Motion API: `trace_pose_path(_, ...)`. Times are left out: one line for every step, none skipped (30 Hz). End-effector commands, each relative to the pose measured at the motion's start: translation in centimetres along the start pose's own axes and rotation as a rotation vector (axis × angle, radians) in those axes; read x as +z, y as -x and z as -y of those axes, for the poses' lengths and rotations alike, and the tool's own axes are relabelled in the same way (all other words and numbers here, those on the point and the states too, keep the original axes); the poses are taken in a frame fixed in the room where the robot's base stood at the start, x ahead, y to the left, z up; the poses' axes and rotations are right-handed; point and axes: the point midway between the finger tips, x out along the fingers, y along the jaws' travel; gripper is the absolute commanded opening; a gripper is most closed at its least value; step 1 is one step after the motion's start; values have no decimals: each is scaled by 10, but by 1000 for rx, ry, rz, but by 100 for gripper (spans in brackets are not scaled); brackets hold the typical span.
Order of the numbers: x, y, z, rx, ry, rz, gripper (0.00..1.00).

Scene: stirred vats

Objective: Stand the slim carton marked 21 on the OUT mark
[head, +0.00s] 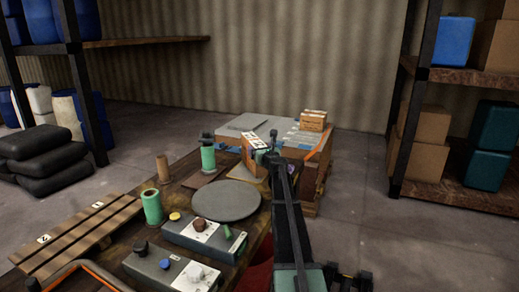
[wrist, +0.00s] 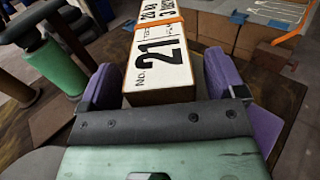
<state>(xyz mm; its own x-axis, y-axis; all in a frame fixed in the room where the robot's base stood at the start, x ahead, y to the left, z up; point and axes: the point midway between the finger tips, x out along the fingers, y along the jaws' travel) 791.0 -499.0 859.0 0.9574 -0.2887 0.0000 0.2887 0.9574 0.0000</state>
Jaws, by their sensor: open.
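The slim carton marked 21 (wrist: 158,62) stands between my gripper's two purple fingers in the wrist view, its white label with "No. 21" showing and an orange band across it. My gripper (wrist: 163,82) is open, one finger on each side of the carton; contact cannot be made out. In the head view the carton (head: 254,142) is at the far end of the wooden bench, partly hidden by my gripper (head: 270,158). I cannot make out the OUT mark in either view.
Behind the bench is a low grey-topped stand (head: 265,127) with another carton (head: 313,120). A round grey plate (head: 226,200), green cylinders (head: 153,207), control boxes (head: 205,236) and a slatted rack (head: 75,238) crowd the bench. Shelving stands left and right.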

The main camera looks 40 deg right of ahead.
Motion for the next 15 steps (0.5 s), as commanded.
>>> trace_pose_path(0, 14, -1, -1, 0, 0, 89)
trace_pose_path(0, 22, -2, 0, 0, 0, 89)
trace_pose_path(0, 33, -2, 0, 0, 0, 89)
trace_pose_path(0, 41, -2, 0, 0, 0, 89)
trace_pose_path(0, 50, -2, 0, 0, 0, 89)
trace_pose_path(0, 62, -2, -1, 0, 0, 89)
trace_pose_path(0, 70, -2, -2, 0, 0, 89)
trace_pose_path(0, 78, -2, -1, 0, 0, 89)
trace_pose_path(0, 86, -2, 0, 0, 0, 89)
trace_pose_path(0, 92, -2, 0, 0, 0, 89)
trace_pose_path(0, 97, -2, 0, 0, 0, 89)
trace_pose_path(0, 101, -1, 0, 0, 0, 89)
trace_pose_path(0, 104, -1, 0, 0, 0, 89)
trace_pose_path(0, 105, -1, 0, 0, 0, 89)
trace_pose_path(0, 106, -1, 0, 0, 0, 89)
